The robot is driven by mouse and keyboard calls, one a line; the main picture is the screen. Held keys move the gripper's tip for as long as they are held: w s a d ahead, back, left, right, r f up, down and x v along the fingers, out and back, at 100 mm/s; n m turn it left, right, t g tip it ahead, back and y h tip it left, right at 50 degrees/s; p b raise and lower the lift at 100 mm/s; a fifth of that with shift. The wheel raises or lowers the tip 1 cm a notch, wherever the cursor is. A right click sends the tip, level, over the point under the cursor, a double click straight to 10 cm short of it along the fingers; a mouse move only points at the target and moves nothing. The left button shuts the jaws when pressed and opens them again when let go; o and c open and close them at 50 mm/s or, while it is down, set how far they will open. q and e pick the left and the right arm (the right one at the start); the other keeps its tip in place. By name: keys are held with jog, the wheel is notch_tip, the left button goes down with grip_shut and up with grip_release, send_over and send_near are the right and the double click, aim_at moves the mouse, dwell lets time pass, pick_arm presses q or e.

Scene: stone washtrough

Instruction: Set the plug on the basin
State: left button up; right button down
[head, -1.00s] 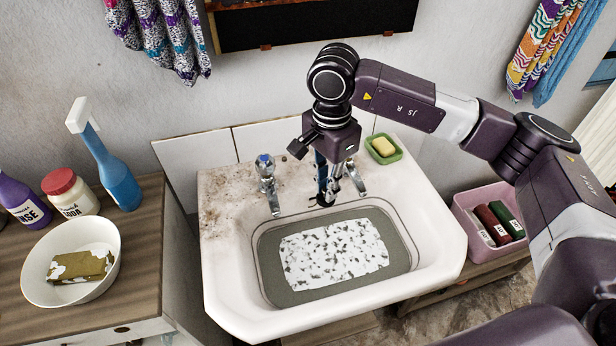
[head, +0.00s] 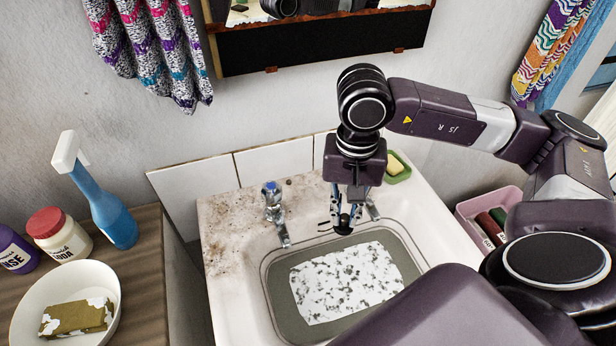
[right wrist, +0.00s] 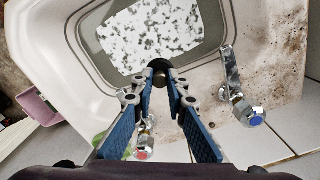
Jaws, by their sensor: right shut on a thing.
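The basin (head: 222,268) is a white sink with brown stains on its back left ledge. Grey water with a white speckled patch fills its bowl. My right gripper (head: 345,213) points down over the back of the bowl, between the two taps. It is shut on a small dark round thing, which looks like the plug (head: 343,224). In the right wrist view the plug (right wrist: 159,65) sits between the fingertips (right wrist: 162,79), at the water's back edge. I cannot tell whether it touches the basin. My left gripper is not in view.
Two taps stand on the back ledge, the left one (head: 273,205) with a blue mark. A green soap dish (head: 399,176) sits at the back right corner. A white bowl (head: 30,310), jars and a blue spray bottle (head: 112,215) stand on the left cabinet. A pink box (head: 468,212) is at the right.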

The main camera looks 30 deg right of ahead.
jog(key=w+d+f+p, duration=0.1)
jog(key=w, duration=0.4)
jog(key=w+d+f+p, duration=0.1)
jog(key=w+p, duration=0.1)
jog(key=w, duration=0.3)
jog(key=w+d+p, duration=0.1)
jog(key=w+p, duration=0.1)
jog(key=w, duration=0.4)
jog(key=shift+d+f, duration=0.4)
notch_tip(320, 180, down, 3)
jog(key=shift+s+p, duration=0.15)
jog(key=shift+p, duration=0.55)
jog(key=shift+w+f+p, duration=0.3)
jog(key=shift+f+p, duration=0.1)
jog(key=shift+f, duration=0.1)
jog(key=shift+f+b, duration=0.4)
jog(key=c, duration=1.9)
grip_release()
jog(key=shift+r, duration=0.1)
jog(key=shift+d, duration=0.1)
